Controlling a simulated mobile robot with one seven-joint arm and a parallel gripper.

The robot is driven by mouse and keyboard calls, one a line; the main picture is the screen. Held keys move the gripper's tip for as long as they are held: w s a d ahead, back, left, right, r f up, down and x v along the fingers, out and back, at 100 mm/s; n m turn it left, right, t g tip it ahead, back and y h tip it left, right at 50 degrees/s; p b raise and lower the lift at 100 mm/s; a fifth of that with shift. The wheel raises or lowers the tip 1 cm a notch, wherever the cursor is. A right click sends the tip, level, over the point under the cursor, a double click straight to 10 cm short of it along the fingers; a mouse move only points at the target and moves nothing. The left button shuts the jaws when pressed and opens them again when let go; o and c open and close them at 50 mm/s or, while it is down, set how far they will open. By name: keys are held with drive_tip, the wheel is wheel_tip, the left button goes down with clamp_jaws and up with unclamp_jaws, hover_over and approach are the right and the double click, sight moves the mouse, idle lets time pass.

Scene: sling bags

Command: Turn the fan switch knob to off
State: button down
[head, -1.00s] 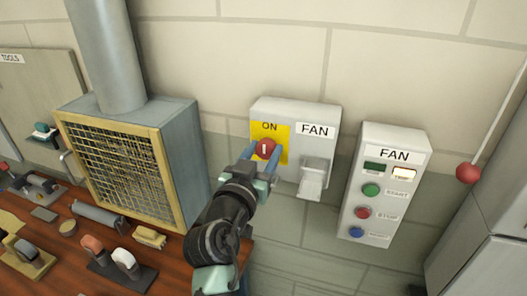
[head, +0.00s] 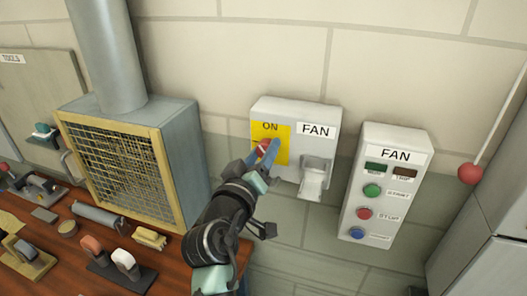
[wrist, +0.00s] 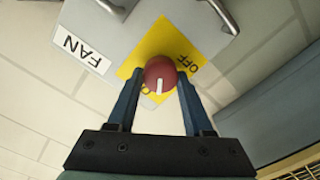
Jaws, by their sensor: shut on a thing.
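The red fan switch knob (head: 263,146) sits on a yellow plate (head: 284,132) on the grey FAN switch box (head: 296,108). My gripper (head: 269,150) is at the knob, its blue fingers on either side of it and shut on it. In the wrist view the knob (wrist: 160,70) lies between the two fingertips (wrist: 159,80). Its white mark points down in that picture, near the partly hidden ON label and away from the OFF label at upper right. In the head view ON shows above the knob; OFF is hidden by my gripper.
A grey hasp or handle (head: 315,178) sticks out just right of the knob. A second FAN panel (head: 383,185) with buttons and two dark lamps is further right. A mesh-fronted hood (head: 125,165) stands left, above a cluttered bench (head: 170,253). A red-ended pull cord (head: 470,173) hangs right.

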drive_tip(key=n+p, duration=0.1)
drive_tip(key=n, duration=0.4)
drive_tip(key=shift+n, duration=0.3)
drive_tip(key=n+p, duration=0.2)
drive_tip(key=n, duration=0.3)
drive_tip(key=shift+a+f, duration=0.1)
drive_tip(key=shift+f, duration=0.05)
drive_tip(key=shift+c, duration=1.5)
unclamp_jaws()
